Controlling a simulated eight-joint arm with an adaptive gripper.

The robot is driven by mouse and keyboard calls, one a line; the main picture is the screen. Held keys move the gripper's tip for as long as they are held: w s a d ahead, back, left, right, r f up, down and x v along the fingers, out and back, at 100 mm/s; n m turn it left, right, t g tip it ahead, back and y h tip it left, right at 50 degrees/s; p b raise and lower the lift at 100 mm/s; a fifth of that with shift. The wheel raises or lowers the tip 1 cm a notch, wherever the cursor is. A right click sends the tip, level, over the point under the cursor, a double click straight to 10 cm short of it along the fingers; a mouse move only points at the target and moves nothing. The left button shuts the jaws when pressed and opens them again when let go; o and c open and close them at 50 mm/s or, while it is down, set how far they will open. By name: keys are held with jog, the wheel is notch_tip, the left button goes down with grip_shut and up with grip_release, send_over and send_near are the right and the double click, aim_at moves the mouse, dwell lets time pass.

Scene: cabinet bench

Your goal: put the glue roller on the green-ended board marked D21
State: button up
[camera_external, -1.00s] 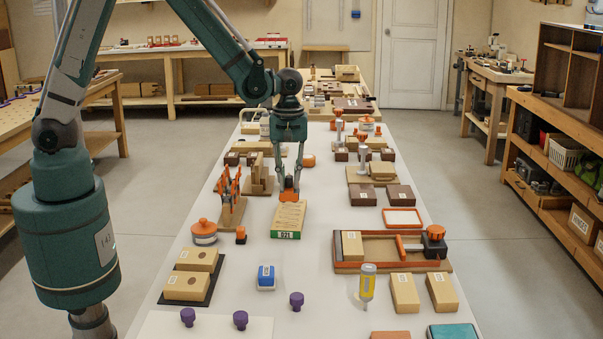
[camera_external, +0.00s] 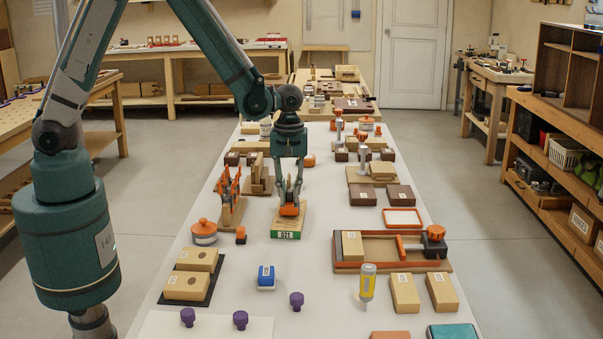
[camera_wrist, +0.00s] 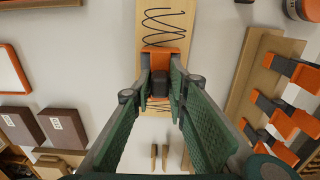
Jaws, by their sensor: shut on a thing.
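The board (camera_external: 288,227) lies flat on the bench, pale wood with a green near end; its small label ends in 21, with the first character unclear. Dark wavy lines mark its top in the wrist view (camera_wrist: 180,20). My gripper (camera_external: 290,200) points down over the board. It is shut on the glue roller (camera_external: 289,210), an orange piece with a dark part.
Orange clamps on a wooden base (camera_external: 231,210) stand close left of the board. An orange-framed tray (camera_external: 402,218) and brown blocks (camera_external: 400,194) lie to the right. A blue-and-white block (camera_external: 266,277) and purple knobs (camera_external: 296,300) are nearer the camera. Bare bench lies right of the board.

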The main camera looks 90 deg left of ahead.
aim_at(289, 190)
jog(key=shift+f, duration=0.3)
jog(key=o, duration=0.9)
jog(key=shift+r, duration=0.25)
jog(key=shift+r+p, duration=0.55)
jog(key=shift+r, duration=5.4)
jog(key=s+d+r+m+t, duration=0.2)
jog(key=s+d+r+m, duration=0.25)
jog(key=r, duration=0.25)
jog(key=s+d+r+m+t, duration=0.1)
jog(key=s+d+r+m, duration=0.4)
jog(key=r, duration=0.3)
jog(key=s+d+r+m+t, duration=0.1)
jog(key=s+d+m, duration=0.1)
jog(key=s, duration=0.3)
jog(key=s+d+r+m+t, duration=0.1)
jog(key=s+d+m, duration=0.1)
jog(key=s, duration=0.3)
jog(key=s+d+r+m+t, duration=0.1)
jog(key=s+d+m+t, duration=0.1)
jog(key=s+m, duration=0.2)
jog(key=shift+s+d+r+m, duration=0.15)
jog(key=shift+s+r, duration=0.05)
jog(key=shift+s, duration=0.25)
jog(key=shift+s+d+r+m, duration=0.1)
jog(key=shift+s+r, duration=0.1)
jog(key=shift+s, duration=0.2)
